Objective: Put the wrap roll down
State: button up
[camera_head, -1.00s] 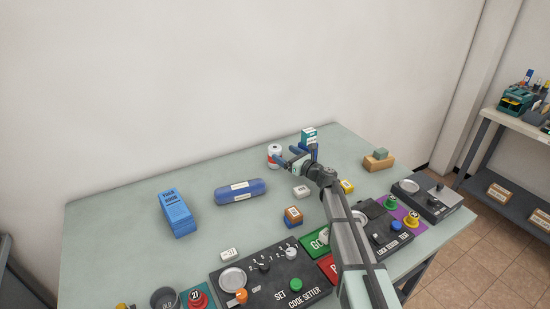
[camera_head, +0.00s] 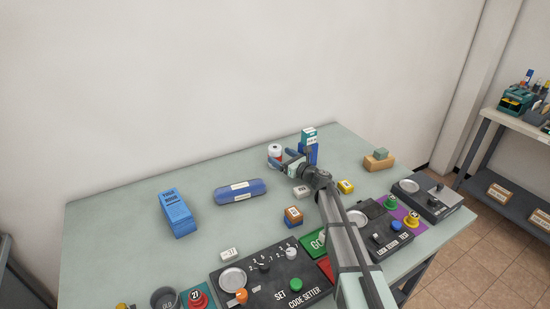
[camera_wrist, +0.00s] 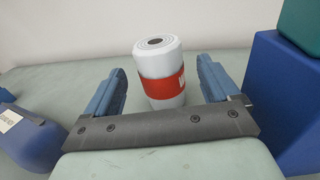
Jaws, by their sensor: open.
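The wrap roll, a white cylinder with a red band (camera_head: 274,150), stands upright near the back edge of the table. In the wrist view the roll (camera_wrist: 160,58) is between my two blue fingers, with a visible gap on each side. My gripper (camera_head: 286,158) is open and low beside the roll in the head view. The fingers (camera_wrist: 162,78) do not appear to touch the roll. Its lower end is partly hidden by the gripper's dark crossbar in the wrist view.
A blue box with a teal box on it (camera_head: 309,140) stands close right of my gripper. A blue cylinder (camera_head: 240,191) lies to the left. A small white block (camera_head: 302,191) and control panels (camera_head: 270,278) are in front. Free tabletop lies behind the blue cylinder.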

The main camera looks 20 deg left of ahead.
aim_at(272, 149)
jog(key=shift+r+x, duration=0.15)
jog(key=shift+x, duration=1.4)
jog(key=shift+r+x, duration=0.15)
jog(key=shift+x, duration=1.4)
jog(key=shift+c, duration=0.5)
jog(key=c, duration=1)
